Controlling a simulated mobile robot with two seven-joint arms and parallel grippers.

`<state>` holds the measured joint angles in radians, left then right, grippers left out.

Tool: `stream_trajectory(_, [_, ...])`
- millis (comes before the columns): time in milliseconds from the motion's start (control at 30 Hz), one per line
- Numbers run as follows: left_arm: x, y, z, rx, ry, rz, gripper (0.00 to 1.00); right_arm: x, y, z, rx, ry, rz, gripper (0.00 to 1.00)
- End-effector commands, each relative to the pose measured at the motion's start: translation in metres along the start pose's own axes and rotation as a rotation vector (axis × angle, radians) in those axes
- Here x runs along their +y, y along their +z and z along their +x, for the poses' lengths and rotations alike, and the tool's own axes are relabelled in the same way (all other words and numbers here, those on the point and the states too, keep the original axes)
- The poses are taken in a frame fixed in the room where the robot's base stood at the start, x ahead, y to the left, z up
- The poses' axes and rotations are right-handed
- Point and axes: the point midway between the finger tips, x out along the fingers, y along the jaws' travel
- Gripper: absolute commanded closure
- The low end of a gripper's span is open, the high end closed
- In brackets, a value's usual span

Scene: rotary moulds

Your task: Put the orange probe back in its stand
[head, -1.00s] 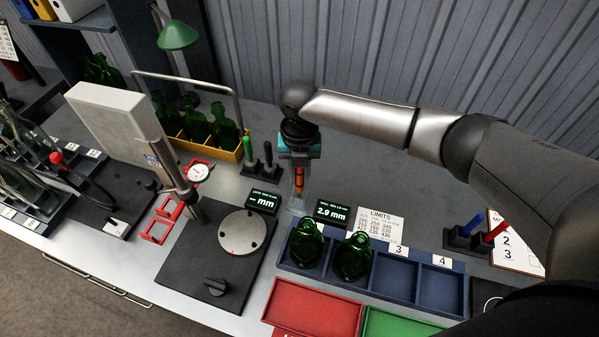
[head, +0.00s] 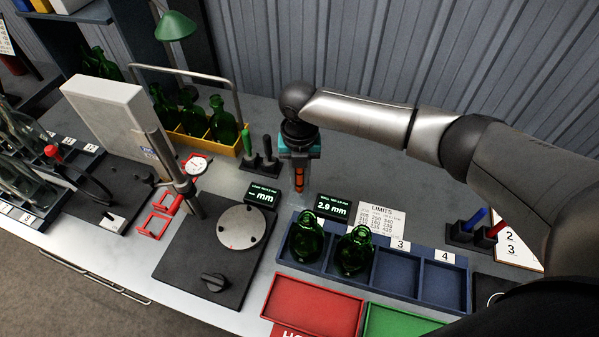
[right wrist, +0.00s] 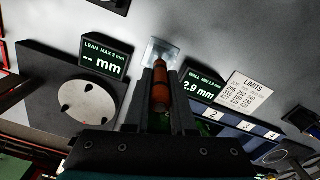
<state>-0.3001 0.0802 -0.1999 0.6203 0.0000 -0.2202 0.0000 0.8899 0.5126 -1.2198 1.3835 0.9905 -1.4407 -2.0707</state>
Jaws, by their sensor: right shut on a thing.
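The orange probe (head: 299,176) is upright between the fingers of my right gripper (head: 299,170), which is shut on it. It also shows in the right wrist view (right wrist: 160,92), with its grey tip pointing at a small pale square stand (right wrist: 159,48) on the bench. The tip is at or just over the stand; I cannot tell whether it is inside. In the head view the stand is not clearly seen. My left gripper is not in view.
Beside the probe are the lean display (head: 262,195) and the wall display (head: 332,206), reading 2.9 mm. A pen holder (head: 258,165) stands to the left. A blue numbered rack (head: 420,298) with two green bottles is in front. A turntable (head: 241,228) lies front left.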

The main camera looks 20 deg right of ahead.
Motion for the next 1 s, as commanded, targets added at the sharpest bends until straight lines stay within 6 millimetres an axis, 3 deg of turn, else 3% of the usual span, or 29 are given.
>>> stream_trajectory(167, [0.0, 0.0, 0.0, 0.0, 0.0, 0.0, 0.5, 0.0, 0.0, 0.0, 0.0, 0.0, 0.0, 1.0])
stream_trajectory(200, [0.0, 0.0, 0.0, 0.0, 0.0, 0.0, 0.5, 0.0, 0.0, 0.0, 0.0, 0.0, 0.0, 0.76])
stream_trajectory(500, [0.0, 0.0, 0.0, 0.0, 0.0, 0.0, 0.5, 0.0, 0.0, 0.0, 0.0, 0.0, 0.0, 0.42])
stream_trajectory(833, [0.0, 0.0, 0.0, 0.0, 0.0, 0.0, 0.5, 0.0, 0.0, -0.004, 0.0, 0.0, 0.0, 0.42])
stream_trajectory(1000, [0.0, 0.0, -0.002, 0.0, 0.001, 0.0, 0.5, 0.0, 0.001, -0.029, -0.005, 0.002, -0.002, 0.42])
